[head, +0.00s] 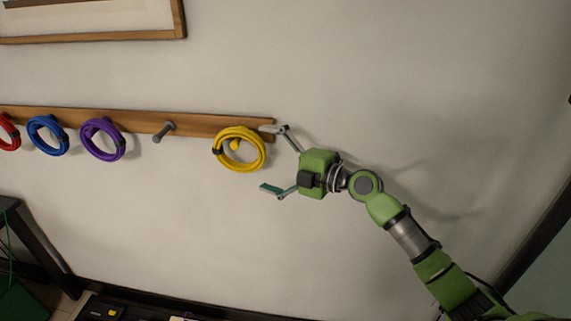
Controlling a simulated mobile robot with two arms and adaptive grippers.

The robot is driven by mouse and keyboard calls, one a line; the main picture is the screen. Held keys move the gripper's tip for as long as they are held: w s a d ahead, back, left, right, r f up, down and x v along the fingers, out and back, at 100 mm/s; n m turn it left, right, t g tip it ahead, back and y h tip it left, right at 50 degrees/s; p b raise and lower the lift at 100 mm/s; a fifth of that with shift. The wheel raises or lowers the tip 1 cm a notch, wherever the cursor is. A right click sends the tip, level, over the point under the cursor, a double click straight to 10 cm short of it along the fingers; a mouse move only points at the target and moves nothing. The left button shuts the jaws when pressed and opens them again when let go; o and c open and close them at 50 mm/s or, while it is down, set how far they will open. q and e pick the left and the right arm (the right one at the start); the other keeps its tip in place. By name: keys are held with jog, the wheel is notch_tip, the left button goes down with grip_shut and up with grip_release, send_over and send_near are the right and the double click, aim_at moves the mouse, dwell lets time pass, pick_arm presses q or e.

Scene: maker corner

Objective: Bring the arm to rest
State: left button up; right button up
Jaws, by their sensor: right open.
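My right gripper (267,158) is open, with its two fingers spread wide and pointing left. Its green arm comes in from the lower right. My left gripper is not in view.
A purple coil (84,140), a blue coil (35,135) and a red coil (8,133) hang further left on the rail. A bare grey peg (163,132) sits between purple and yellow. A picture frame (100,39) is above. The wall right of the rail is clear.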

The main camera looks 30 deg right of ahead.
jog(key=f+v, duration=0.1)
jog(key=v, duration=0.8)
jog(key=s+a+f+m+g+h, duration=0.1)
jog(key=s+a+f+m+g, duration=0.1)
jog(key=s+a+f, duration=0.35)
jog(key=s+a+f+m+g+h, duration=0.1)
jog(key=s+a+f+m+g, duration=0.15)
jog(key=f, duration=0.55)
jog(key=s+a+f+m+g, duration=0.2)
jog(key=s+a+f, duration=0.1)
jog(key=s+f, duration=0.25)
jog(key=s+d+f+m+g+h, duration=0.1)
jog(key=s+f+m+g+h, duration=0.1)
jog(key=s+f+m+h, duration=0.4)
jog(key=s+d+f+m+g+h, duration=0.1)
jog(key=s+f+m+g, duration=0.15)
jog(key=s+m, duration=0.7)
jog(key=s+f+n+g, duration=0.1)
jog(key=s+f+n, duration=0.15)
jog(key=f, duration=2.35)
jog(key=s+d+f, duration=0.2)
jog(key=s+f, duration=0.6)
jog(key=s, duration=0.1)
jog(key=s+d+f+g, duration=0.1)
jog(key=s+f, duration=0.8)
jog(key=shift+s+d+m+h, duration=0.25)
jog(key=shift+d+m+h, duration=0.05)
jog(key=shift+d+m, duration=0.1)
